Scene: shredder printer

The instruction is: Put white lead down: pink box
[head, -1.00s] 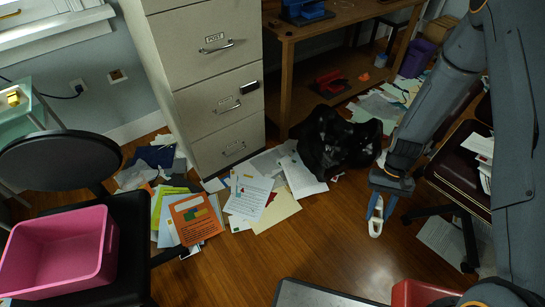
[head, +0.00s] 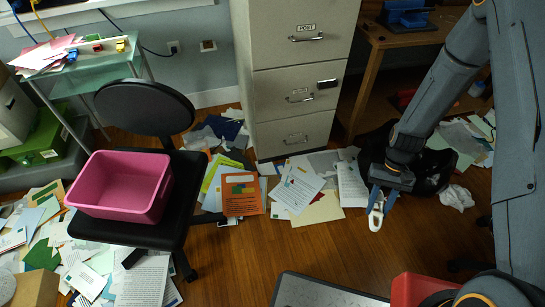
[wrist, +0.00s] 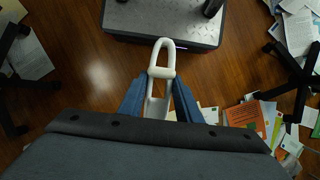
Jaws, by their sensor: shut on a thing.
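A white looped piece, the white lead (wrist: 163,58), is held between the blue fingers of my gripper (wrist: 159,95) in the wrist view. In the head view my gripper (head: 379,197) hangs above the floor at the right of centre, shut on the white lead (head: 376,216), whose loop points down. The pink box (head: 120,187) is an open bin on the seat of a black chair at the left in the head view. It is well apart from my gripper, and the part of its floor that shows looks empty.
The black chair (head: 140,230) has its backrest behind the box. Papers (head: 300,187) litter the floor by the filing cabinet (head: 298,75). A black bag (head: 432,165) lies behind my gripper. A red object (head: 415,287) is at the bottom right. Bare wooden floor (head: 255,252) lies between.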

